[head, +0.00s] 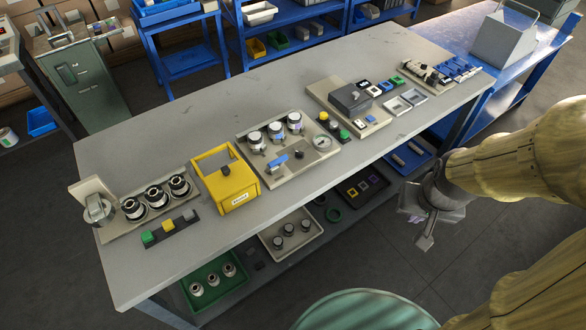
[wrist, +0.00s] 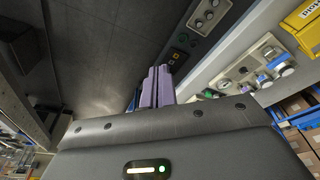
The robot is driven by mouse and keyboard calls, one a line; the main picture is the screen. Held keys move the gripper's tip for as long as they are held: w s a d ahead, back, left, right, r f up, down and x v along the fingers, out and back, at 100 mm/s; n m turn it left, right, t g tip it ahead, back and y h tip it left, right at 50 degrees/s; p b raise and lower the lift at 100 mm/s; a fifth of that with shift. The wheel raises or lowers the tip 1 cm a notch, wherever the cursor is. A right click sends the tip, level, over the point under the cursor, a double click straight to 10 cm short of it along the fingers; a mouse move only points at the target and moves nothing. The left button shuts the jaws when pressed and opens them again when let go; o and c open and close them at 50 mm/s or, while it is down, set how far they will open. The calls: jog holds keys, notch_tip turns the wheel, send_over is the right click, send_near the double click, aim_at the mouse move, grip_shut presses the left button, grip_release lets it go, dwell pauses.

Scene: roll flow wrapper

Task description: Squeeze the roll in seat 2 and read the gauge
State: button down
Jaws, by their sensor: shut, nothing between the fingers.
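A pale panel (head: 300,168) in the middle of the table carries three upright white-and-dark rolls in a row; the middle roll (head: 276,131) is likely the one in seat 2, though I can read no seat numbers. A round white-faced gauge (head: 321,142) sits at the panel's right end; its reading is too small to make out. A blue-handled part (head: 278,161) lies in front of the rolls. My gripper (head: 425,242) is shut and empty, off the table's front edge to the right, well apart from the rolls. Its fingers (wrist: 158,88) meet in the wrist view.
A yellow box (head: 226,180) stands left of the panel, and another plate with three dark-topped rolls (head: 156,196) is further left. A grey block (head: 350,99) and small trays (head: 405,102) lie right. A lower shelf holds a green bin (head: 215,284). Floor before the table is open.

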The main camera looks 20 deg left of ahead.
jog(key=shift+f, duration=0.1)
jog(key=w+a+f+m+t+y+b, duration=0.1)
jog(key=w+a+f+m+y+b, duration=0.3)
jog(key=a+f, duration=0.45)
jog(key=w+a+f+m+y+b, duration=0.15)
jog(key=a+f+m+b, duration=0.35)
jog(key=f, duration=0.7)
jog(key=w+a+r+m+t+y+b, duration=0.1)
jog(key=w+a+m+t+y+b, duration=0.3)
jog(key=a+m, duration=0.6)
jog(key=w+m+t+y, duration=0.1)
jog(key=m, duration=0.6)
jog(key=shift+r+t+y, duration=0.2)
jog(key=shift+t+y, duration=0.15)
jog(key=shift+t, duration=0.05)
